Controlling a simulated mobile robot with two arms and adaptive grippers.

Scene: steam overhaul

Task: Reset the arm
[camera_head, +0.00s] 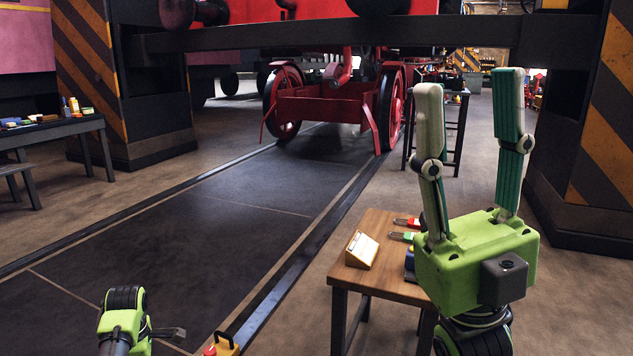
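My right gripper (470,115) is raised at the right of the head view, pointing up. Its two pale fingers with green ribbed pads stand wide apart with nothing between them. Its green body hides part of the small wooden table behind it. A piece of my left arm (124,322), green and black, shows at the bottom left. A dark flat part sticks out to its right. I cannot make out the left gripper's fingers.
The wooden table (398,284) holds a white card stand (361,250) and red- and green-handled tools. A yellow and red object (222,345) shows at the bottom edge. Striped pillars (93,62) stand either side. A red wheeled engine (325,100) stands behind clear floor (220,215).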

